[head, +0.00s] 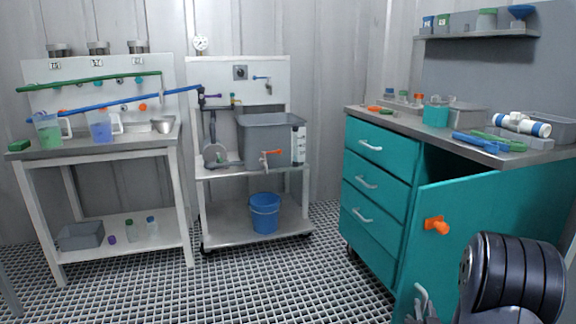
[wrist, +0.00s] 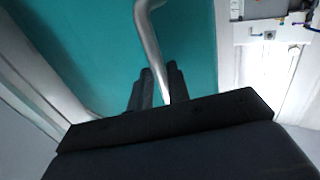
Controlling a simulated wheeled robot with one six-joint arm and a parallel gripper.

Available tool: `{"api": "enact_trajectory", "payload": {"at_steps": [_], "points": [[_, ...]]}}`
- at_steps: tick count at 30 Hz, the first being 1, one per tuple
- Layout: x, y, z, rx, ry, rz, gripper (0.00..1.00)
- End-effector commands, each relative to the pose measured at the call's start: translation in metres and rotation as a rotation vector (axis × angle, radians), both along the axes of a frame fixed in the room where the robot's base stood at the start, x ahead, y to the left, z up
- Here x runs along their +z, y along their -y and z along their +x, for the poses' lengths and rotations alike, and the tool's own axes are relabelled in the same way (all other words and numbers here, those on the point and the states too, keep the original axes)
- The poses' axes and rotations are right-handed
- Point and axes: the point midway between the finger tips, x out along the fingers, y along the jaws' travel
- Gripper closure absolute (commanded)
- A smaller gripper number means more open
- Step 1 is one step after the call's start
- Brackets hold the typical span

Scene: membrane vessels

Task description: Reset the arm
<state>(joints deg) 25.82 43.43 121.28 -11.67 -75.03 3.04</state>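My gripper (wrist: 162,80) shows in the wrist view with its two dark fingers close together, one on each side of a silver bar handle (wrist: 150,32). The fingers look shut on it. The handle is fixed to a teal panel (wrist: 95,45). In the head view, the teal cabinet door (head: 480,215) stands partly open and carries a pale handle (head: 421,300) low at its left edge. My dark arm link is at the lower right and my gripper's fingers are not clearly visible there.
The teal cabinet's grey top (head: 400,122) holds tools, a teal cup (head: 436,115) and white cylinders. An orange knob (head: 437,226) sticks out from the door. A trolley (head: 260,235) with a grey tank and a left bench (head: 95,150) stand behind. The grated floor between is clear.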

Motion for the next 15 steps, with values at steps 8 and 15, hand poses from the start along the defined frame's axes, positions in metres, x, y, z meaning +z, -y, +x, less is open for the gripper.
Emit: {"api": "enact_trajectory", "payload": {"at_steps": [8, 15], "points": [[0.0, -0.01, -0.042, -0.002, -0.005, 0.002, 0.83], [-0.001, -0.021, -0.088, -0.004, -0.004, 0.003, 0.83]]}}
